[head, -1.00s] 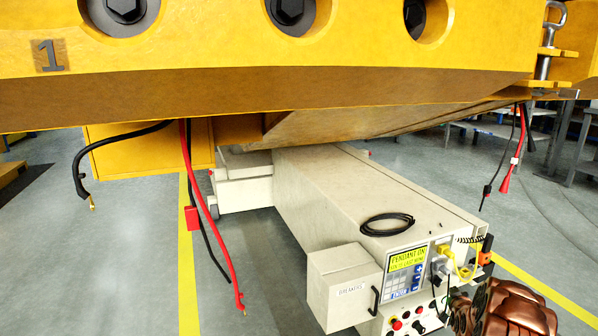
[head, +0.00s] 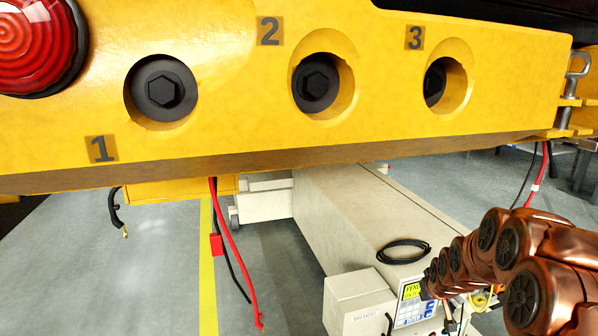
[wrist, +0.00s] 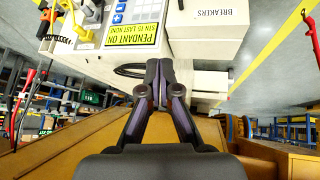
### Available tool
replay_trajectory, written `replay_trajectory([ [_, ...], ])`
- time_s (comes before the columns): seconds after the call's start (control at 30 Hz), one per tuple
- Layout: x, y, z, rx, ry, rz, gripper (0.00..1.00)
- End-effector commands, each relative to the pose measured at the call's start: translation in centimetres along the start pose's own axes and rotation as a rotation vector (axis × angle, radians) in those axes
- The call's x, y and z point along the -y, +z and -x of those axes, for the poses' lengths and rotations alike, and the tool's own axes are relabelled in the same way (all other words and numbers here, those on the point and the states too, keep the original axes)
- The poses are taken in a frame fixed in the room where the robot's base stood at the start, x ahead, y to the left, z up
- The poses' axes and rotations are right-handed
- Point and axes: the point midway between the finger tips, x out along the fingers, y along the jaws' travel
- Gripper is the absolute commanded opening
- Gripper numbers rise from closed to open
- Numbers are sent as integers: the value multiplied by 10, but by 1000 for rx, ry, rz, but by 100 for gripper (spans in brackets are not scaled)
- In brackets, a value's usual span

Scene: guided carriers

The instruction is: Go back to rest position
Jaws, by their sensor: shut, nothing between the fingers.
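My gripper (wrist: 159,72) shows in the wrist view with its two dark fingers together and nothing between them. In the head view my copper-coloured arm reaches in from the lower right, and its end is not clearly seen there. The pale carrier (head: 345,210) lies below the yellow beam. Its control panel (head: 411,308) is partly covered by my arm in the head view. In the wrist view the panel's yellow "PENDANT ON" screen (wrist: 132,36) appears upside down, beyond the fingertips, and the gripper looks apart from it.
The yellow beam (head: 230,120) with large bolts numbered 1 to 3 crosses the head view close by. Red and black cables (head: 235,265) hang beneath it. A black cable coil (head: 403,251) lies on the carrier. Grey floor at left (head: 150,275) is clear.

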Motion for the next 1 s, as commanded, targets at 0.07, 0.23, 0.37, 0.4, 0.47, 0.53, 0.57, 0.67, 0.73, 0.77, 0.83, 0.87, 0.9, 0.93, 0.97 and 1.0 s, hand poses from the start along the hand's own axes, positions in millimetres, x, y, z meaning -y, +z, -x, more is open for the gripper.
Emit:
replay_trajectory([
  [0.07, 15, -2, 37, 37, -22, -3, 0],
  [0.23, 44, 12, 98, 131, -63, -14, 0],
  [0.37, 64, 28, 146, 207, -90, -22, 0],
  [0.4, 70, 34, 161, 232, -97, -23, 0],
  [0.47, 77, 41, 183, 263, -105, -26, 0],
  [0.53, 86, 52, 209, 306, -115, -32, 0],
  [0.57, 90, 56, 220, 321, -119, -33, 0],
  [0.67, 101, 75, 257, 384, -131, -40, 0],
  [0.73, 109, 88, 283, 427, -139, -44, 0],
  [0.77, 112, 94, 294, 443, -141, -47, 0],
  [0.83, 118, 107, 320, 485, -145, -52, 0],
  [0.87, 120, 114, 330, 503, -147, -54, 0],
  [0.9, 124, 122, 344, 528, -150, -57, 0],
  [0.93, 126, 129, 356, 548, -151, -61, 0],
  [0.97, 128, 136, 366, 565, -152, -63, 0],
  [1.0, 131, 144, 380, 589, -153, -66, 0],
])
